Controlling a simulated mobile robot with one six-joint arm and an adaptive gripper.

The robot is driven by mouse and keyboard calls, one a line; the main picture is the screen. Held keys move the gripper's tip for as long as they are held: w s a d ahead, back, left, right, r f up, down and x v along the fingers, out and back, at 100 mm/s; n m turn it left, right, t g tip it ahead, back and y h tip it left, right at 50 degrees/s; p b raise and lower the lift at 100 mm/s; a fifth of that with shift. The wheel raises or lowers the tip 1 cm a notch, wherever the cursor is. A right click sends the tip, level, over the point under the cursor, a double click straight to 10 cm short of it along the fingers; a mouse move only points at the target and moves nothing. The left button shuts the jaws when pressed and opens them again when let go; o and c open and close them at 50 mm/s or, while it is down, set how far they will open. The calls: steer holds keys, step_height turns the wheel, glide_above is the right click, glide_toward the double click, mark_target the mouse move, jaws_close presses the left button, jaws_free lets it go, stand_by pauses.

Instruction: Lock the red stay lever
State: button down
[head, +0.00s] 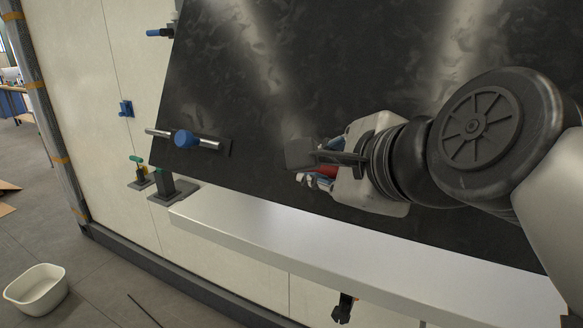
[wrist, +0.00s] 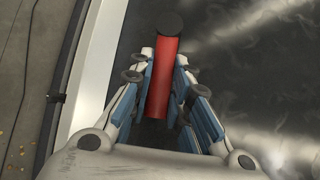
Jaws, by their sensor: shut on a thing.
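The red stay lever (wrist: 162,78) shows in the wrist view as a red cylinder with a black round end, in front of the dark panel. My gripper (wrist: 161,82) has its blue and white fingers on either side of it and is shut on it. In the head view, my gripper (head: 322,168) is in front of the lower middle of the dark panel, and only a small bit of the red lever (head: 329,171) shows between the fingers. The lever's base is hidden by my gripper in both views.
The large dark panel (head: 270,80) slopes above a light ledge (head: 300,228). A blue-hubbed metal handle (head: 184,138) sits at the panel's lower left. A green-topped latch (head: 139,170) and a dark bracket (head: 168,187) are below it. A white tub (head: 37,289) stands on the floor.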

steer(key=c, duration=1.5)
jaws_free()
steer(key=shift+v, duration=6)
steer(key=shift+a, duration=0.1)
steer(key=s+d+f+n+g+h, duration=0.1)
steer(key=s+f+n+g, duration=0.1)
steer(key=f+n, duration=0.4)
steer(key=s+d+f+n+g+h, duration=0.1)
steer(key=f+n, duration=0.6)
steer(key=f, duration=0.7)
steer(key=s+d+f+n+g+h, duration=0.2)
steer(key=f+n, duration=0.4)
steer(key=f, duration=0.4)
steer(key=shift+s+d+n+g, duration=0.15)
steer(key=shift+s+n+g, duration=0.1)
steer(key=shift+g, duration=0.35)
steer(key=shift+s+d+n+g, duration=0.15)
steer(key=shift+s+g, duration=0.15)
steer(key=shift+g, duration=0.3)
